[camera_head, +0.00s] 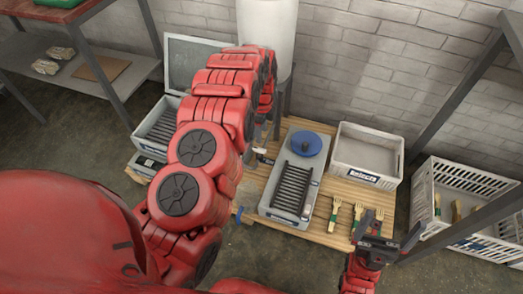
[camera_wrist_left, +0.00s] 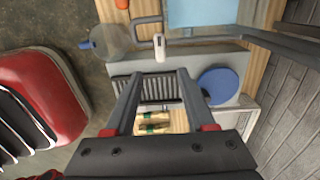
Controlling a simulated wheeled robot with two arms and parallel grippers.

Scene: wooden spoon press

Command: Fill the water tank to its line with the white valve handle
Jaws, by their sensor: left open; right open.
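The pale cylindrical water tank (camera_head: 267,25) stands upright at the back of the bench, partly hidden by my left arm. I cannot read its line or water level. In the left wrist view, the white valve handle (camera_wrist_left: 159,48) sits on a grey pipe just beyond my left fingertips. My left gripper (camera_wrist_left: 158,76) is open and empty, its fingers spread below the handle and not around it. In the head view the left gripper is mostly hidden by its arm. My right gripper (camera_head: 388,226) is open and empty near the bench's front right corner.
A grey press with dark slots (camera_head: 290,187) and a blue disc (camera_head: 304,144) fills the bench middle. Several wooden forks (camera_head: 335,213) lie right of it. A white labelled bin (camera_head: 366,156) stands behind them. A clear jug (camera_wrist_left: 112,40) is left of the pipe.

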